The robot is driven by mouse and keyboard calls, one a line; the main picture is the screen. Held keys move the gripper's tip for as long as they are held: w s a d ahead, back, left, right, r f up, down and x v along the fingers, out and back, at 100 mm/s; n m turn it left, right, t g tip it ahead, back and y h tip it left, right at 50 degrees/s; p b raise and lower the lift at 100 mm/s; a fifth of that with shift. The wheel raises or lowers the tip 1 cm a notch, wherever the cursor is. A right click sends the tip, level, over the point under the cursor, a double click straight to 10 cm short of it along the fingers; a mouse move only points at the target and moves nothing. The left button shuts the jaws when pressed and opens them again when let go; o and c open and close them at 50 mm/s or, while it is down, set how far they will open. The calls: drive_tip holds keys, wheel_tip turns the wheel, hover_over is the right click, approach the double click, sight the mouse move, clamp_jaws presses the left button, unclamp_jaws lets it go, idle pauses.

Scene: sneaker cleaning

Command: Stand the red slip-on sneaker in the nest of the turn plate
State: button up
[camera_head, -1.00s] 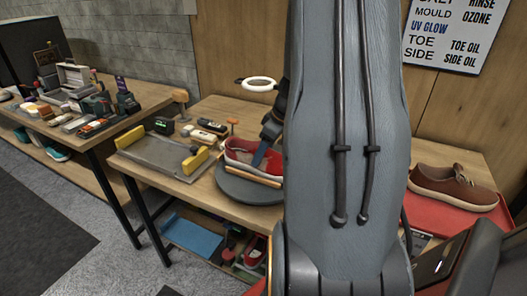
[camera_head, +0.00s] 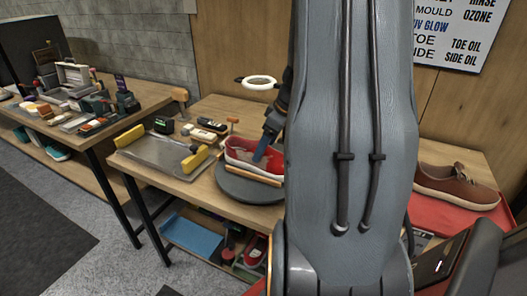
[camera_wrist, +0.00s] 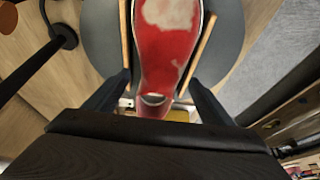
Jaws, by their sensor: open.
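The red slip-on sneaker (camera_head: 240,153) sits on the round dark turn plate (camera_head: 245,188) in the head view, with a pale sole and a wooden rail along its near side. In the wrist view the red sneaker (camera_wrist: 166,50) lies lengthwise between two wooden rails on the turn plate (camera_wrist: 228,50), with pale patches on its upper. My gripper (camera_wrist: 155,88) is open, with one dark finger on each side of the sneaker's near end. In the head view my arm hides the right part of the plate, and the fingertips are partly hidden.
A grey tray with yellow blocks (camera_head: 165,152) stands left of the plate. A white ring lamp (camera_head: 259,82) rises behind it. A brown sneaker (camera_head: 455,184) sits on a red mat (camera_head: 430,207) at right. A tool-covered bench (camera_head: 65,115) stands at far left.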

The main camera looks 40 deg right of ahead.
drive_tip(key=b+v, duration=0.2)
drive_tip(key=v, duration=0.7)
drive_tip(key=s+a+f+m+g, duration=0.1)
drive_tip(key=a+f, duration=0.2)
drive_tip(key=a, duration=0.7)
drive_tip(key=s+a+f+m+g+h, duration=0.1)
drive_tip(key=s+a+f+m, duration=0.1)
drive_tip(key=a, duration=0.8)
drive_tip(key=s+a+f+m+g, duration=0.1)
drive_tip(key=a+f, duration=0.3)
drive_tip(key=a, duration=0.6)
drive_tip(key=shift+s+m+h, duration=0.3)
drive_tip(key=shift+s+h, duration=0.1)
drive_tip(key=shift+s, duration=0.3)
drive_tip(key=shift+o, duration=0.4)
drive_tip(key=shift+a, duration=0.1)
